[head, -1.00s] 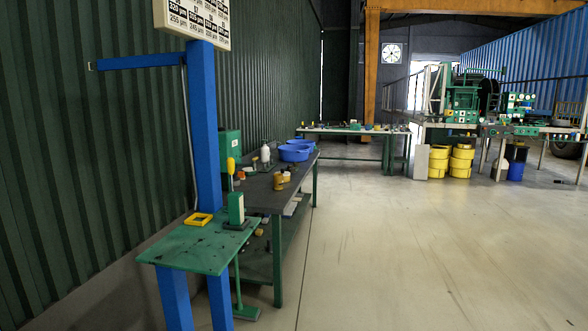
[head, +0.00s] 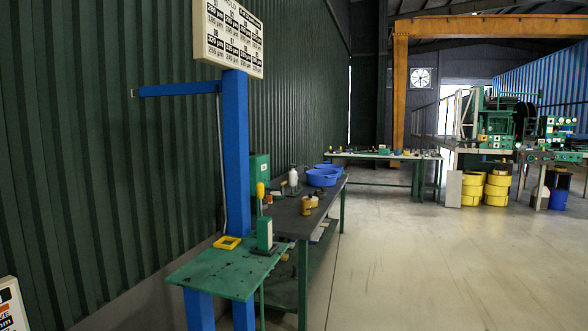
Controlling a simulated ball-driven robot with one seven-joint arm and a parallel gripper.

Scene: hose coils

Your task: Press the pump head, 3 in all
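A small white bottle (head: 294,178) stands upright on the dark workbench (head: 290,222), left of a blue basin (head: 322,177). A small dark top shows on it, and it looks like the pump bottle, but it is too small to make out the pump head clearly. My gripper is not in view, and nothing is seen touching the bottle.
Yellow-brown items (head: 307,205) lie on the bench. The concrete floor (head: 420,270) to the right is clear.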

